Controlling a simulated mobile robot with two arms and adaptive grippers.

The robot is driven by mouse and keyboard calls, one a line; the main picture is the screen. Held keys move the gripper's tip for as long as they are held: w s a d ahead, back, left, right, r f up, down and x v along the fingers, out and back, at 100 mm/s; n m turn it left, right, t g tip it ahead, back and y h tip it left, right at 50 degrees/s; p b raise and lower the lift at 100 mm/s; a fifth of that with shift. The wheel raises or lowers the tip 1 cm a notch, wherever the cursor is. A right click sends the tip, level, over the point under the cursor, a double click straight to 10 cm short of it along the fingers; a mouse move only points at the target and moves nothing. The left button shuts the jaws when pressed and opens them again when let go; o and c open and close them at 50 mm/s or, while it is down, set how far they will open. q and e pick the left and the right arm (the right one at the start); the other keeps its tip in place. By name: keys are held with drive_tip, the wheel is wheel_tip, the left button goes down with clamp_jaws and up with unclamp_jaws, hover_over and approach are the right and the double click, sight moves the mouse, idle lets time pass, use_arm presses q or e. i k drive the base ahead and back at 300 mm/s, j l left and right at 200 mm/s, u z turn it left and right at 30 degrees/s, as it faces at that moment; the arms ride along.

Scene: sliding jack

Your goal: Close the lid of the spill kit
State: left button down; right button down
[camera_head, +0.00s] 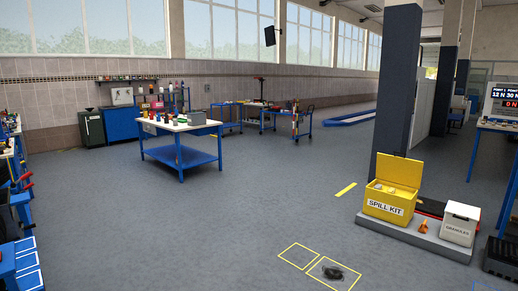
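The spill kit (388,208) is a yellow box with a "SPILL KIT" label on its front. It stands on a low grey platform at the right of the head view, beside a dark pillar. Its yellow lid (400,168) is open and tilted up at the back of the box. Pale items (391,190) show inside the box, too small to make out. Neither of my grippers shows in the head view.
A white granules bin (459,223) and a small orange object (424,227) share the grey platform (410,238) with the kit. The dark pillar (400,80) rises behind. A dark object (333,272) lies inside yellow floor markings. The middle floor is clear up to a blue-framed table (181,158).

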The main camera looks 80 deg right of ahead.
sight(404, 172)
drive_tip(key=z, duration=4.05)
drive_tip(key=i, duration=4.9)
